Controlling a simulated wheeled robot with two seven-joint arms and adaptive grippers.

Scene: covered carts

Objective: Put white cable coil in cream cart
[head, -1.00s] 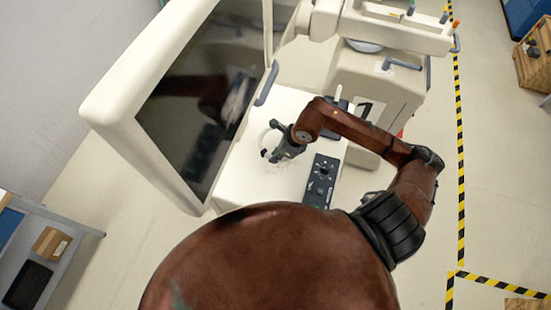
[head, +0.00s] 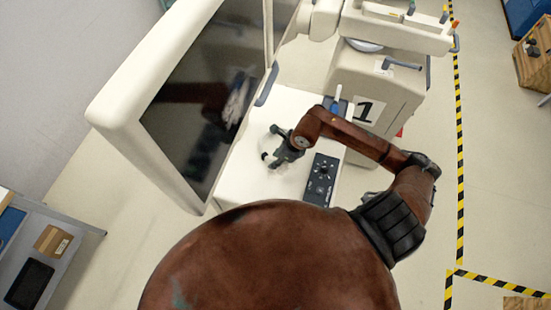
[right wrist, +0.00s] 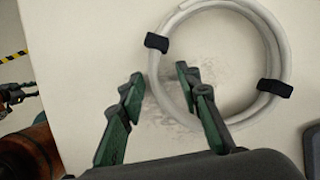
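The white cable coil (right wrist: 285,50) lies flat on a pale worktop, with two black straps around its ring. In the head view my right gripper (head: 272,158) largely hides it. In the right wrist view the green fingers of my right gripper (right wrist: 160,84) are apart, one on each side of the near left part of the ring. I cannot tell whether they touch it. A cream cart (head: 365,88) marked "1" stands beyond the worktop. I see no open compartment in it. My left gripper does not show.
A large cream-framed dark panel (head: 205,85) rises left of the worktop (head: 240,185). A black control panel (head: 321,180) lies right of my gripper. A grey shelf with a cardboard box (head: 53,241) is at far left. Open floor lies right, with striped tape.

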